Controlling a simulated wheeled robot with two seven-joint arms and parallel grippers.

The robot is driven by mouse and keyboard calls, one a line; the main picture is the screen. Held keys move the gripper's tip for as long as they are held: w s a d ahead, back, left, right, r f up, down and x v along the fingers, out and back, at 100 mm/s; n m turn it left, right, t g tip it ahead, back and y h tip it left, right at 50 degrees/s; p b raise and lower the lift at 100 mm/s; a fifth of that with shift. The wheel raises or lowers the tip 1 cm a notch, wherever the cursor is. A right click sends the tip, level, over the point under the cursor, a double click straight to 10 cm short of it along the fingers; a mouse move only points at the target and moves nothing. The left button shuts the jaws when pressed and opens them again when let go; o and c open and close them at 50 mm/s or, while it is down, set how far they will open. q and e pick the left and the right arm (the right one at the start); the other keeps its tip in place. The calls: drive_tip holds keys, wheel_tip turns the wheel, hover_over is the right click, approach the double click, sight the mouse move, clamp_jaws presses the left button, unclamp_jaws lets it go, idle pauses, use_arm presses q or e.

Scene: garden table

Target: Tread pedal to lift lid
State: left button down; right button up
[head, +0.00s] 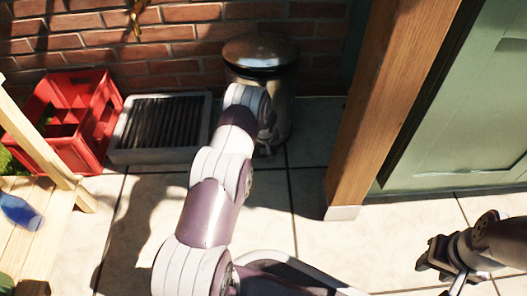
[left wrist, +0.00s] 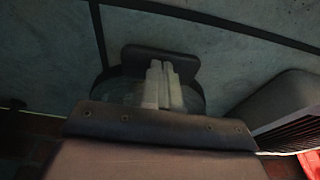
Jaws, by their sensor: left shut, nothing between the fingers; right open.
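A metal pedal bin (head: 285,100) stands against the brick wall at the top centre of the head view. Its domed lid (head: 260,50) looks closed. My left arm reaches forward in front of the bin and hides much of its lower front. In the left wrist view the dark, rounded pedal (left wrist: 186,66) lies at the tips of my left gripper (left wrist: 160,68). The gripper is shut and empty, its fingers overlapping the pedal in the picture. I cannot tell whether they touch it. My right gripper (head: 445,262) is open and empty at the lower right.
A grey slatted box (head: 117,150) and a red crate (head: 98,147) stand left of the bin. A wooden post (head: 375,110) and a green door panel (head: 470,110) are on the right. Light floor tiles (head: 310,240) are clear between the arms.

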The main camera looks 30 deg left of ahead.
use_arm(q)
drive_tip(key=f, duration=0.3)
drive_tip(key=shift+s+d+f, duration=0.1)
drive_tip(key=shift+s+f, duration=0.05)
drive_tip(key=shift+s, duration=0.05)
drive_tip(key=s+d+r+p, duration=0.1)
drive_tip(key=s+p, duration=0.1)
drive_tip(key=p, duration=0.1)
drive_tip(key=shift+d+r, duration=0.1)
drive_tip(key=shift+r, duration=0.05)
drive_tip(key=shift+s+d+p, duration=0.15)
drive_tip(key=shift+s+p, duration=0.1)
drive_tip(key=shift+p, duration=0.2)
drive_tip(key=p+v, duration=0.8)
drive_tip(key=v, duration=0.4)
drive_tip(key=shift+r, duration=0.2)
